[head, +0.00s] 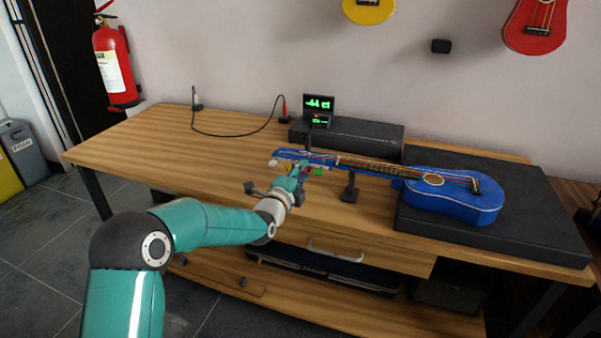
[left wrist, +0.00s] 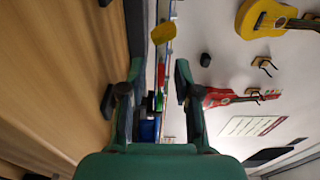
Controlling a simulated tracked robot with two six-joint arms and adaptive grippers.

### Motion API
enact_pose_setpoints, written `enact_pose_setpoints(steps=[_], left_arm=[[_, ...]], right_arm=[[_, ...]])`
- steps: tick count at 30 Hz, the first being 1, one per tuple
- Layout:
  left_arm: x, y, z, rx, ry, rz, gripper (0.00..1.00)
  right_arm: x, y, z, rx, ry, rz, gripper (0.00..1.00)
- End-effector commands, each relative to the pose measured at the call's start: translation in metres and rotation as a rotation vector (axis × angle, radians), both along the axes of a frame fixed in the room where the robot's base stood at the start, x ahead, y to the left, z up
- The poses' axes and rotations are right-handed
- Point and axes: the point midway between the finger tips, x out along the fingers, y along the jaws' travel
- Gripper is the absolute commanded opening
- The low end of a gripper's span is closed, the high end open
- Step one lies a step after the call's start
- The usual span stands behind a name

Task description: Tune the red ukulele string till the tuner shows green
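The blue ukulele (head: 452,203) lies with its body on a black platform, its neck pointing left and coloured strings (head: 372,164) along it. Its headstock (head: 290,153) has coloured pegs, among them a red peg (left wrist: 161,75) and a green peg (head: 319,172). The tuner (head: 319,104) stands behind the headstock, with green marks on its dark screen. My left gripper (head: 295,177) is at the headstock's near side. In the left wrist view its fingers (left wrist: 153,88) are apart, with coloured pegs between them; contact with a peg cannot be made out. My right gripper is not in view.
A black platform (head: 540,222) fills the table's right end. A black neck stand (head: 349,188) is right of my gripper. A black box (head: 365,137) and cable (head: 236,136) lie behind. The wooden table (head: 150,140) is clear at left.

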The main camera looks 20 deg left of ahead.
Motion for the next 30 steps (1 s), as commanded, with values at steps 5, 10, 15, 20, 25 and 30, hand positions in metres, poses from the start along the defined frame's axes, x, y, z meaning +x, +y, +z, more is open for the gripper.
enact_pose_setpoints(steps=[5, 10, 15, 20, 25, 30], left_arm=[[0.000, 0.000, 0.000, 0.000, 0.001, -0.001, 0.20], [0.000, -0.001, 0.000, 0.000, 0.001, -0.001, 0.00], [0.000, -0.001, 0.000, 0.000, 0.001, -0.001, 0.00], [0.000, -0.001, -0.001, -0.010, 0.001, -0.002, 0.00], [0.000, -0.001, -0.004, -0.052, 0.002, -0.002, 0.00], [0.000, -0.001, -0.006, -0.141, 0.004, -0.002, 0.00]], right_arm=[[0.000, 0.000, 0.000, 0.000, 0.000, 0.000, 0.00], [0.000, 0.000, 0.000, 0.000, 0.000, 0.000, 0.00], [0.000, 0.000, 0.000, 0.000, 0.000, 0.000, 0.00], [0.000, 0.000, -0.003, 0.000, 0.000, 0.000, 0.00], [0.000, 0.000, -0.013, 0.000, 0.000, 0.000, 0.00], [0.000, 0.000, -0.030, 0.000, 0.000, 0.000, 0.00]])
